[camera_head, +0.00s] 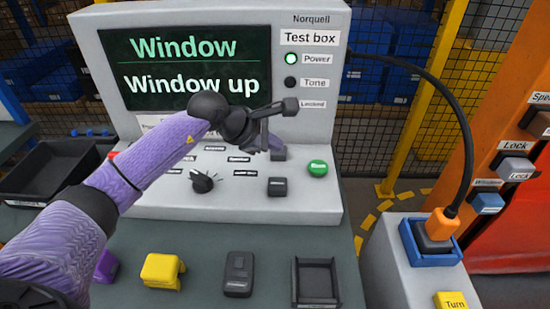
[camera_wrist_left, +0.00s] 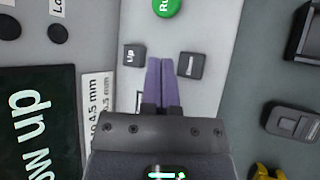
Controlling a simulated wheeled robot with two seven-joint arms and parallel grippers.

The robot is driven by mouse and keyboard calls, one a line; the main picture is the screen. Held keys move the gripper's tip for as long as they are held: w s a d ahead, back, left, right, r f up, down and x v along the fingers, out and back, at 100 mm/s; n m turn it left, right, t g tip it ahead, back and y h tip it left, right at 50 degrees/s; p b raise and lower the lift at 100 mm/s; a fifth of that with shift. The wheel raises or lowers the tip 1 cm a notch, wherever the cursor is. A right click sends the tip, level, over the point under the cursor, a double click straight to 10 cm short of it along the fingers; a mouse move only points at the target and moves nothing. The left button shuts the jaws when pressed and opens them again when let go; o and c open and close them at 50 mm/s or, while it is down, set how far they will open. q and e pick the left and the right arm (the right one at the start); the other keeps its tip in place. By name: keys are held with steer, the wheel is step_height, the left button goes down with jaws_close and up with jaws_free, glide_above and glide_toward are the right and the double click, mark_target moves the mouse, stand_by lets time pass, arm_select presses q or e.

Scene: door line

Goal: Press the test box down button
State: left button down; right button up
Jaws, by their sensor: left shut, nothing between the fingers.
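The test box (camera_head: 325,110) is a light grey console on the bench, and its dark screen (camera_head: 115,55) reads "Window" and "Window up". On its sloped panel, the dark square down button (camera_head: 277,187) sits below the "up" button (camera_head: 279,153), partly hidden by my gripper. In the left wrist view the down button (camera_wrist_left: 191,66) is right of the fingertips and the "up" button (camera_wrist_left: 132,54) left of them. My left gripper (camera_head: 275,145) is shut and empty; its purple fingers (camera_wrist_left: 162,62) point between the two buttons. I cannot tell whether they touch the panel. My right gripper is not in view.
A green Run button (camera_head: 317,168) and a black knob (camera_head: 203,182) are on the panel. A yellow part (camera_head: 162,270), a dark switch (camera_head: 238,274) and a dark tray (camera_head: 316,283) lie in front. A black cable runs to an orange plug (camera_head: 441,222) at right.

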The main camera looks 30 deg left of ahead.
arm_select(q)
steer(key=b, duration=0.4)
glide_above(274, 184)
step_height(274, 184, down, 6)
steer(key=shift+r, duration=0.25)
step_height(274, 184, down, 3)
steer(key=shift+b, duration=1.15)
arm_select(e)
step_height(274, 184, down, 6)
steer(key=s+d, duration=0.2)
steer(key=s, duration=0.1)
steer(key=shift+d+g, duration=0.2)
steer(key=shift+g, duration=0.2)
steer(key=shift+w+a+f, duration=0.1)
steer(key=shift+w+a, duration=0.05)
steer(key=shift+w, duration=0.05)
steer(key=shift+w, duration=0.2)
